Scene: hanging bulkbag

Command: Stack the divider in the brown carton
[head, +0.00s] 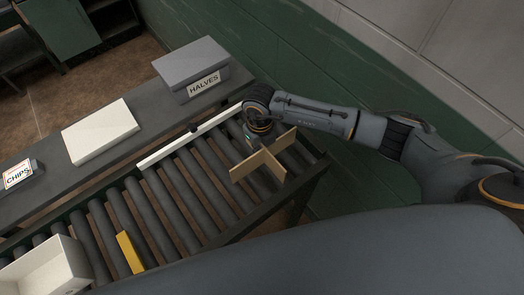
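The divider (258,166) is a tan cross of two interlocked panels. It is upright at the right end of the roller conveyor, on or just above the rollers. My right gripper (252,146) comes down from behind, right at the divider's far side. Its fingertips are small and partly hidden by the panels, so I cannot tell whether they grip it. No brown carton shows in this view. My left gripper is not in view.
A grey box marked HALVES (205,82), a white slab (101,132) and a CHIPS box (18,175) stand on the grey shelf behind the conveyor (167,205). A yellow block (130,252) and a white open bin (48,270) are at lower left. A green wall is behind.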

